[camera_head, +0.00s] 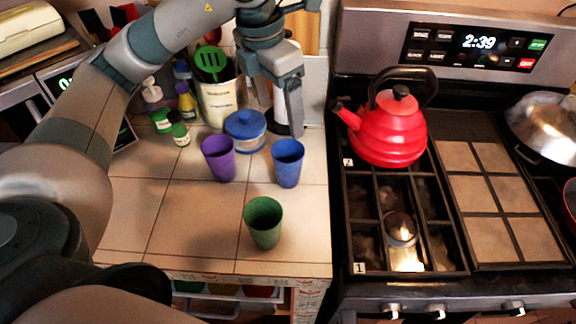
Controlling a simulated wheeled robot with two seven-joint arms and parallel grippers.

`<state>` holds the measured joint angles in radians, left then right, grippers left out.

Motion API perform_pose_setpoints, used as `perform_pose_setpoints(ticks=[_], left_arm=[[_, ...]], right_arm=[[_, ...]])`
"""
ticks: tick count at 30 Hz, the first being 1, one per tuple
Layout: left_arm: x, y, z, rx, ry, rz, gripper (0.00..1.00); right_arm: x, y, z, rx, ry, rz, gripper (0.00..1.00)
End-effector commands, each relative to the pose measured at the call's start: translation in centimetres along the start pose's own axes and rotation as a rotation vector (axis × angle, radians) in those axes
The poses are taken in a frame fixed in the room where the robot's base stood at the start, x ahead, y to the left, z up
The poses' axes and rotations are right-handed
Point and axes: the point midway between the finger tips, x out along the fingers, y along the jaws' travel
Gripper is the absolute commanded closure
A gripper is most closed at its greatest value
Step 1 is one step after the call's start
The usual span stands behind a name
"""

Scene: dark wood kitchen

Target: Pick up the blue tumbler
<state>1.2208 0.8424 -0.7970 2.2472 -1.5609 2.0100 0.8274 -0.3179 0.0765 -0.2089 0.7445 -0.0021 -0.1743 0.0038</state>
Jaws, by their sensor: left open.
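The blue tumbler (288,165) stands upright on the tiled counter, near the stove's side. A purple tumbler (218,160) stands to its left and a green tumbler (264,224) stands in front of it. My left gripper (283,122) comes in from the upper left with its fingers pointing down. It is open and empty, above and behind the blue tumbler, and appears apart from it. My right gripper is not in the view.
A blue-lidded jar (245,133) stands just behind the tumblers. A utensil crock (217,101) and small bottles (179,130) stand further back left. A red kettle (389,130) sits on the stove to the right. The counter's front left (190,225) is clear.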

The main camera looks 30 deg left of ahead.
Motion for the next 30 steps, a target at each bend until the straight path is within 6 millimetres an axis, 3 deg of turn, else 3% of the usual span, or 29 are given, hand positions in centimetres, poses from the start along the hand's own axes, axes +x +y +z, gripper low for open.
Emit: perform_pose_setpoints(ticks=[13,22,30], left_arm=[[5.3,0.0,-0.1,-0.001,0.005,-0.001,0.21],[9.8,0.0,-0.1,-0.002,0.004,-0.002,0.21],[11.1,0.0,0.0,0.0,0.0,0.0,0.21]], right_arm=[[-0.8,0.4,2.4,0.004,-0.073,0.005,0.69],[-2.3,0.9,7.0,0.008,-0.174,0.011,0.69],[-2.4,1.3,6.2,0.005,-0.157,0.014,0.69]])
